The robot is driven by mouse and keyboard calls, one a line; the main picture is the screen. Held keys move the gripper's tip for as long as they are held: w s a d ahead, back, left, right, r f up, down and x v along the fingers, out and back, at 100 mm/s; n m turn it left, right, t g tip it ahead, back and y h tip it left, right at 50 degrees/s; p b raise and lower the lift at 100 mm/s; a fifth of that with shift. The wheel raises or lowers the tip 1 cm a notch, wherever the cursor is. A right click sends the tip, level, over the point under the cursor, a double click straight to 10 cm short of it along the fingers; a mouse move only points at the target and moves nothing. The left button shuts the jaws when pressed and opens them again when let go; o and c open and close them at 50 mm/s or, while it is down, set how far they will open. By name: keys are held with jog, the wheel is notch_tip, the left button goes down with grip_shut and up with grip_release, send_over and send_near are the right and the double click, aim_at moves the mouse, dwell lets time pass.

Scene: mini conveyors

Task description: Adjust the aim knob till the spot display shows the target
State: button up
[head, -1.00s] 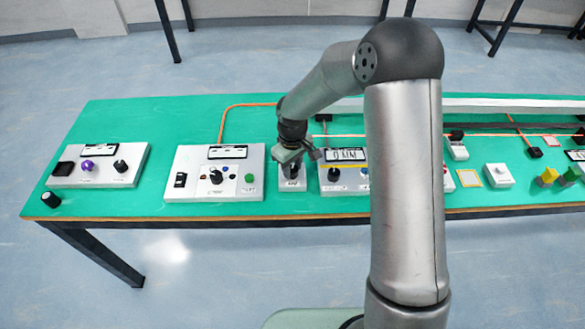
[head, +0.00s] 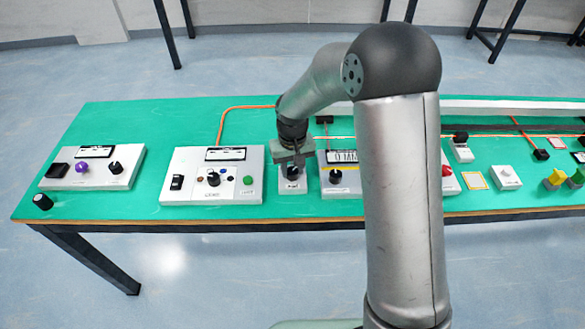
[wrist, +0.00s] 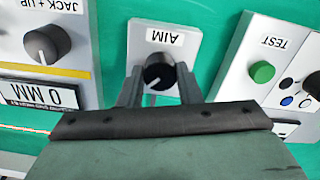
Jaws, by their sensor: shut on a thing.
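The aim knob (wrist: 158,70) is a black round knob with a pale pointer line, on a small white box labelled AIM (wrist: 172,33). In the wrist view the pointer slants toward the lower left. My gripper (wrist: 159,82) has one finger on each side of the knob and is shut on it. In the head view my gripper (head: 292,162) is over the AIM box (head: 291,186), partly hiding the knob. I cannot tell which screen is the spot display; the panel to the left has a small display (head: 226,153), too small to read.
Right of the AIM box in the head view is a panel with a JACK + UP knob (wrist: 47,43) and a display reading 0 MM (wrist: 40,93). The left panel has a green TEST button (wrist: 262,71). Both panels stand close. A knob panel (head: 95,173) is farther left.

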aim_at(293, 171)
jog(key=o, duration=1)
notch_tip(293, 171, up, 18)
jog(key=shift+f, duration=0.25)
jog(key=s+d+m, duration=0.1)
jog(key=s+d, duration=0.3)
jog(key=s, duration=0.4)
jog(key=s+d+f+m+p, duration=0.1)
jog(key=s+d, duration=0.4)
jog(key=s, duration=0.4)
jog(key=s+d+p, duration=0.1)
jog(key=s+d, duration=0.3)
jog(key=s, duration=0.5)
jog(key=shift+s+d+f+m, duration=0.1)
jog(key=shift+d+f+m, duration=0.05)
jog(key=shift+d+m, duration=0.25)
